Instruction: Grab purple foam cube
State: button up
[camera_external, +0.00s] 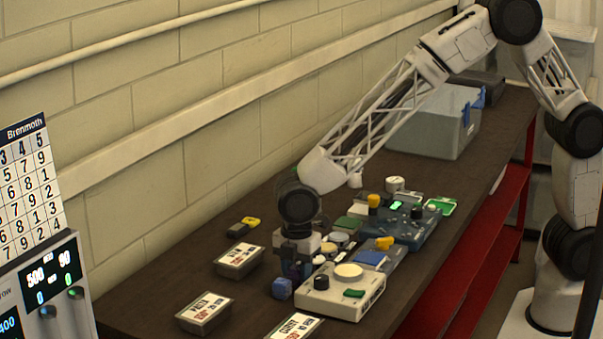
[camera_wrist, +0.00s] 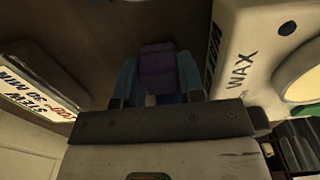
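The purple foam cube (camera_wrist: 158,66) lies between the two blue fingers of my gripper (camera_wrist: 157,84) in the wrist view. The fingers are apart, one on each side of the cube and close to its sides. I cannot tell whether they press on it. In the external view my gripper (camera_external: 297,268) points down, low over the table beside the white WAX unit. The cube is hard to make out there, in the dark area around the fingers.
The white WAX unit (camera_external: 342,292) is close on the right, also in the wrist view (camera_wrist: 232,60). Labelled boxes (camera_external: 239,260) stand to the left. A grey bin (camera_external: 433,128) is at the back.

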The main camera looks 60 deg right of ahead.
aim_at(297, 268)
jog(key=c, duration=0.3)
jog(key=shift+r, duration=0.1)
jog(key=shift+c, duration=0.2)
jog(key=shift+r, duration=4.95)
